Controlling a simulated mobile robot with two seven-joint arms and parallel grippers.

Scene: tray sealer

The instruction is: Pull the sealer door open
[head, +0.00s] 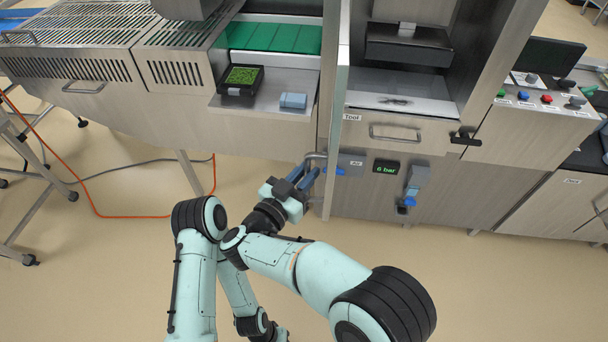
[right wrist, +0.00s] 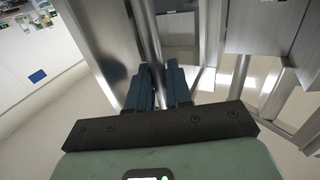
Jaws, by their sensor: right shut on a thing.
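The sealer door (head: 340,110) shows as a tall, narrow panel seen nearly edge-on, at the left side of the sealer's opening. The opening to its right shows the inside of the machine. A metal bar handle (head: 316,156) is at the door's lower left. My right gripper (head: 302,178) is at this handle and shut on it. In the right wrist view the blue-grey fingers (right wrist: 161,86) are on either side of the upright bar (right wrist: 148,45); the fingers and hand hide part of it. My left arm is folded low in the head view, with its gripper out of sight.
Left of the door, a shelf (head: 268,104) holds a black tray of green food (head: 241,83) and a blue block (head: 293,101). A drawer labelled Tool (head: 393,133) and a pressure display (head: 386,167) are to the right.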

